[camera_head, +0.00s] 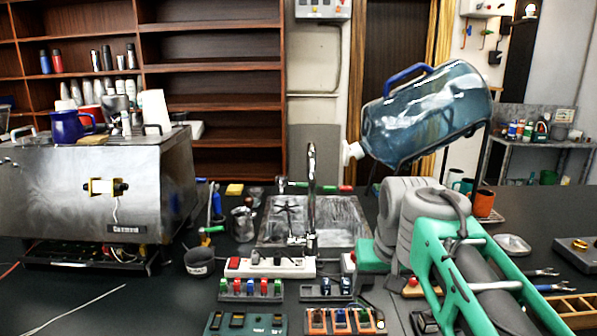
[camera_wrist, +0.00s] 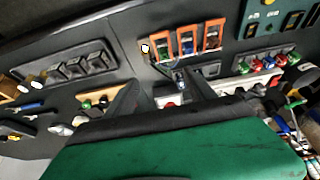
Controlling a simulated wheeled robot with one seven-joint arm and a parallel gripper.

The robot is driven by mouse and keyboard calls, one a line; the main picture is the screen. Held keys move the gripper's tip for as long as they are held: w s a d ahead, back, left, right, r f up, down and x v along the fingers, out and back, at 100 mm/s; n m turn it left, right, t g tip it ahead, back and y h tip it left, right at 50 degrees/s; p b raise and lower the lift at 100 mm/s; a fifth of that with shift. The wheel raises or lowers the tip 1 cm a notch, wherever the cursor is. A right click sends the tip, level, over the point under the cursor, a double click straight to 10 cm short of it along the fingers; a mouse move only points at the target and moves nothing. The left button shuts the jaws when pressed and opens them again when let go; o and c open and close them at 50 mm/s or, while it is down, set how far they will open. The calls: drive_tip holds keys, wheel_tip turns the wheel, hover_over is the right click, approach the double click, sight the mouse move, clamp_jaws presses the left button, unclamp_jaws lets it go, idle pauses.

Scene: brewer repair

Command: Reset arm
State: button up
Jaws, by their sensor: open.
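My gripper (camera_wrist: 165,88) is open, its two dark fingers spread apart with nothing between them in the wrist view. My green and grey arm reaches in from the lower right of the head view, and the green hand (camera_head: 372,254) is over the counter, right of the sink. Its fingers are hard to make out there. The wrist view shows the fingers pointing towards a power strip (camera_wrist: 250,82) and racks of small coloured parts, apart from them as far as I can tell.
A metal coffee machine (camera_head: 95,195) stands at the left. The sink (camera_head: 330,215) has a tall tap (camera_head: 311,165). A large, tilted blue water jug (camera_head: 425,115) is above and behind my arm; its support is partly hidden. Orange-slotted rack (camera_head: 340,322) and other racks crowd the front. An orange mug (camera_head: 484,203) stands right.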

drive_tip(key=s+f+g+p, duration=0.1)
drive_tip(key=s+f+p, duration=0.4)
drive_tip(key=s+f, duration=0.5)
drive_tip(key=s, duration=0.4)
drive_tip(key=shift+a, duration=0.15)
